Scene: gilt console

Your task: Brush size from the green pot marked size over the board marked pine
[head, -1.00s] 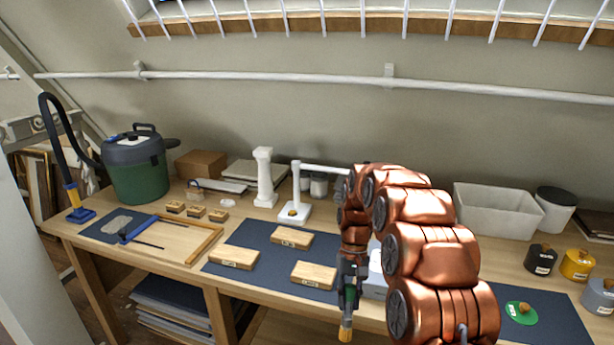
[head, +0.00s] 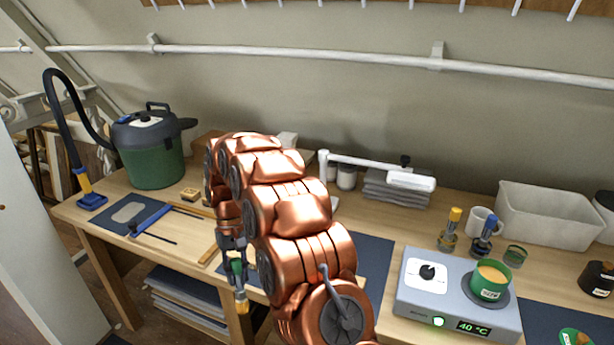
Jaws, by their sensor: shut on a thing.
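My gripper (head: 237,265) points down, shut on a brush with a green handle and a pale yellow tip (head: 242,303). The brush hangs tip down at the table's front edge, left of centre. The green pot (head: 489,288) holds amber liquid and stands on a grey hotplate (head: 410,302) at the right; its white label is too small to read surely. My gripper is well left of the pot. The wooden boards are hidden behind my arm, so the pine one cannot be told. A strip of their dark blue mat (head: 374,262) shows right of my arm.
The hotplate reads 40 °C with a green light. Behind it stand jars with a yellow-handled (head: 450,232) and a blue-handled brush (head: 484,236), a mug (head: 479,216) and a white bin (head: 550,214). A white lamp arm (head: 380,165) crosses the back. A green vacuum (head: 150,160) stands left.

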